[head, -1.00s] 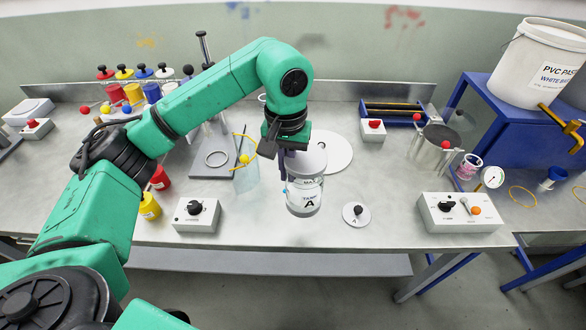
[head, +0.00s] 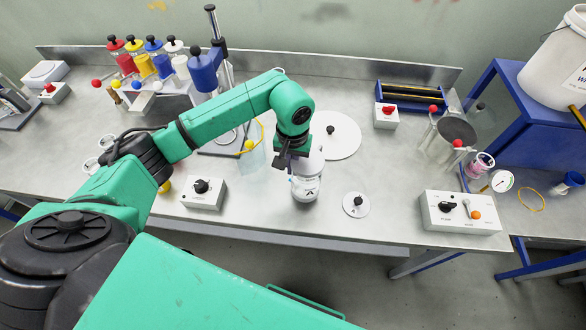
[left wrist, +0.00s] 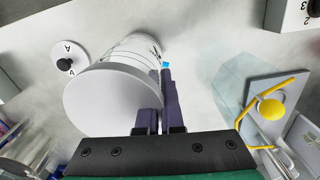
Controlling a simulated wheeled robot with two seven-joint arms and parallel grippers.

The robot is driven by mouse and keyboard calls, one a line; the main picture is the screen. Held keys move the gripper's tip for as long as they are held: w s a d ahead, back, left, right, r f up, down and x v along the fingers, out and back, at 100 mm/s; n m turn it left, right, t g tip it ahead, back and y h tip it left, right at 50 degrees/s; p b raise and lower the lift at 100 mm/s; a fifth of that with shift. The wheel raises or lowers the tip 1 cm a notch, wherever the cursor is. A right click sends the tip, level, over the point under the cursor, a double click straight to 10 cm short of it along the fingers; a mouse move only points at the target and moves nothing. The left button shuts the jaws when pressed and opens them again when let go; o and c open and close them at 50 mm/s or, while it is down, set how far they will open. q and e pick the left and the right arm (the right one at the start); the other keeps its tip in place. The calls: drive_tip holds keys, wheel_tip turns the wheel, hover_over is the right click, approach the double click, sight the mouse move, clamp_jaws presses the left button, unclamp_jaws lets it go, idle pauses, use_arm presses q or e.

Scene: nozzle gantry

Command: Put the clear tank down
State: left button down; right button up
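The clear tank (head: 306,187) is a cylinder with a white top and a black label, upright at the front middle of the bench. In the left wrist view the tank (left wrist: 105,95) shows its round white top close to the camera. My left gripper (head: 287,163) is at the tank's left upper side. Its fingers (left wrist: 163,100) are close together at the tank's edge, shut on it; the top hides part of one finger. The tank's base looks at or very near the bench top; exact contact cannot be told. My right gripper is not in view.
A small round lid marked A (head: 355,204) lies right of the tank, and a large white disc (head: 334,135) behind it. A switch box (head: 203,192) stands left, a control box (head: 458,212) right. The bench's front edge is close.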

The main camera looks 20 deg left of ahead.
use_arm(q)
drive_tip(key=shift+s+f+p, duration=0.2)
drive_tip(key=shift+f+p, duration=0.2)
drive_tip(key=shift+f, duration=0.85)
drive_tip(key=shift+w+f, duration=0.1)
drive_tip(key=shift+f, duration=0.15)
drive_tip(key=shift+f+b, duration=0.2)
drive_tip(key=shift+b, duration=0.1)
drive_tip(key=c, duration=1.1)
unclamp_jaws()
drive_tip(key=shift+o, duration=0.2)
drive_tip(key=shift+r, duration=0.1)
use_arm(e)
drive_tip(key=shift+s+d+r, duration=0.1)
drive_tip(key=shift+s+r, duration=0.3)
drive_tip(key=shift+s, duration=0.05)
